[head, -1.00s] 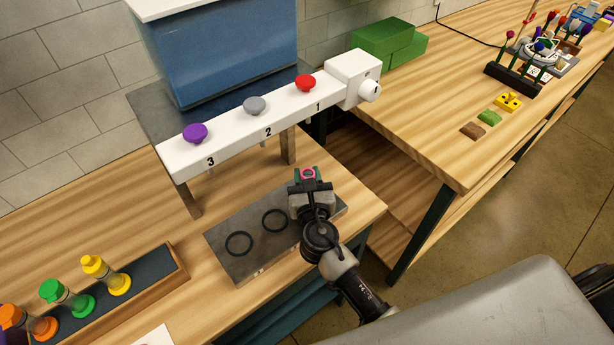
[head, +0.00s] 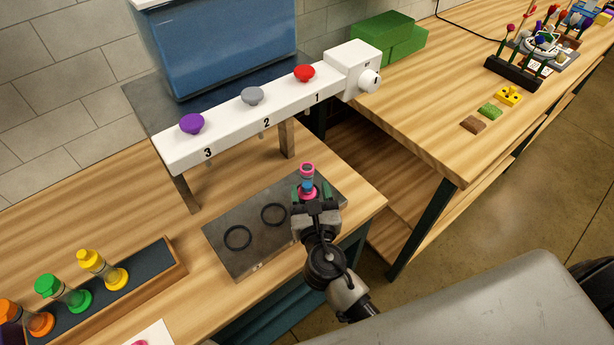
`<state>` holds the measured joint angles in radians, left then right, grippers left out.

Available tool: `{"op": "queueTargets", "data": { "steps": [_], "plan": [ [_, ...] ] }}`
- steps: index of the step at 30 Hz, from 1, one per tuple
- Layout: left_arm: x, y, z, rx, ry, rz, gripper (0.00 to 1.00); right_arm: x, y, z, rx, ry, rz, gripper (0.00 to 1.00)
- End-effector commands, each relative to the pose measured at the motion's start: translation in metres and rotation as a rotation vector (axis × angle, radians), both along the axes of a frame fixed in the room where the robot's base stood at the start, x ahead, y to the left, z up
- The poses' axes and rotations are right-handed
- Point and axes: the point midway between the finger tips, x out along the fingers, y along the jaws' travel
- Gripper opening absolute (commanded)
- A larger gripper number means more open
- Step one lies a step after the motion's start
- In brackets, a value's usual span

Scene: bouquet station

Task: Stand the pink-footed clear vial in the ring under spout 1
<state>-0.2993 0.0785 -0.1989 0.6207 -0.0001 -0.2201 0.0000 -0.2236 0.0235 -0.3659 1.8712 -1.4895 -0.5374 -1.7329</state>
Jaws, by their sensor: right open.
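The pink-footed clear vial (head: 307,181) stands upright on the right end of the dark plate (head: 255,248), below the spout marked 1. It has a pink top, a clear bluish body and a pink foot. My right gripper (head: 312,191) is open, with its green-padded fingers on either side of the vial's lower part. The gripper hides the plate around the foot, so I cannot tell whether the foot sits within a ring. Two dark rings show on the plate to the left, one at the middle (head: 273,215) and one further left (head: 238,238). My left gripper is not in view.
The white spout bar (head: 240,120) with purple, grey and red knobs runs above and behind the plate. A wooden rack (head: 180,268) at lower left holds yellow, green and orange vials. A second table (head: 440,130) stands to the right, past a gap.

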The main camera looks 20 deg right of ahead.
Motion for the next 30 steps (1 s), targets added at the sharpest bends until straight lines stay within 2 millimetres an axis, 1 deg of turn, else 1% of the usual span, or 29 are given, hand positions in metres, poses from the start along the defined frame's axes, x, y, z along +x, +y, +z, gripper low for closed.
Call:
{"op": "queueTargets", "data": {
  "steps": [1, 3, 6, 9, 15, 28, 30],
  "plan": [
    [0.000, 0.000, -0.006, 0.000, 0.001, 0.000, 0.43, -0.012, 0.002, -0.004, 0.000, 0.002, 0.001, 0.57],
    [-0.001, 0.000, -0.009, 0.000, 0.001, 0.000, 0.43, -0.025, 0.004, -0.003, -0.001, 0.001, 0.001, 0.57],
    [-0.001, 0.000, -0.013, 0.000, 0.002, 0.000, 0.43, -0.040, 0.007, -0.003, -0.001, 0.001, 0.001, 0.57],
    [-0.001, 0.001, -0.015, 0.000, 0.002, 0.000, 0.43, -0.050, 0.009, -0.002, -0.001, 0.000, 0.000, 0.57],
    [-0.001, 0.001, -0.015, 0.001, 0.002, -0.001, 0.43, -0.056, 0.010, 0.000, 0.000, -0.001, 0.001, 0.57],
    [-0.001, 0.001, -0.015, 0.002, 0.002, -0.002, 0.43, -0.056, 0.010, 0.000, 0.000, -0.001, 0.000, 0.57],
    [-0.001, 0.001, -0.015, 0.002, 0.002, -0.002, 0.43, -0.056, 0.008, 0.000, 0.021, 0.000, -0.008, 0.57]
  ]
}}
